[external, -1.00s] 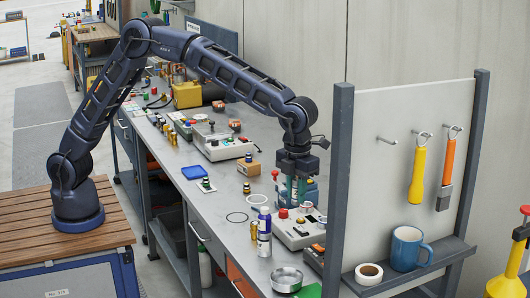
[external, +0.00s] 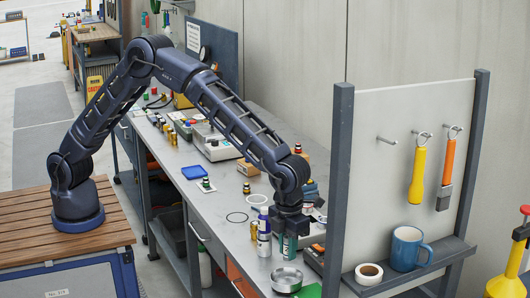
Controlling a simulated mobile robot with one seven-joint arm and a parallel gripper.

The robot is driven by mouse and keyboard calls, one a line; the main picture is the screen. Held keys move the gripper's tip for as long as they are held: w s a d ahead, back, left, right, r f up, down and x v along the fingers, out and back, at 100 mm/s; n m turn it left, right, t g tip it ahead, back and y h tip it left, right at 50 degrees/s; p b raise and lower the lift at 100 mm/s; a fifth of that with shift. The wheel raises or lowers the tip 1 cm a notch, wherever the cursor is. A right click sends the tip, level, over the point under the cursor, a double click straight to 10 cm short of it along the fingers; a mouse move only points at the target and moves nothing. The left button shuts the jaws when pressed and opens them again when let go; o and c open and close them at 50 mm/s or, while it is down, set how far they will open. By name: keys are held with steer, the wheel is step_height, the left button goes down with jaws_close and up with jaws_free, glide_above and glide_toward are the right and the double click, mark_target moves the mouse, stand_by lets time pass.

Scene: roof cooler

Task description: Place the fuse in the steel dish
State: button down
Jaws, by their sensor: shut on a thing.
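The steel dish (external: 286,280) is a round, shallow, shiny bowl near the front end of the grey bench. My gripper (external: 289,247) points down just behind the dish, above the bench and apart from it. It is shut on a small green and whitish upright thing, which I take to be the fuse (external: 289,250); the gripper hides most of it. I see nothing in the part of the dish that shows.
A control box lies partly hidden behind my gripper. A grey panel post (external: 339,190) rises to the right. A green pad (external: 308,291) lies beside the dish.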

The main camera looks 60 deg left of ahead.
steer(key=shift+f, duration=4.05)
steer(key=shift+f, duration=0.1)
steer(key=c, duration=1.2)
jaws_free()
step_height(320, 180, up, 12)
steer(key=shift+r, duration=0.2)
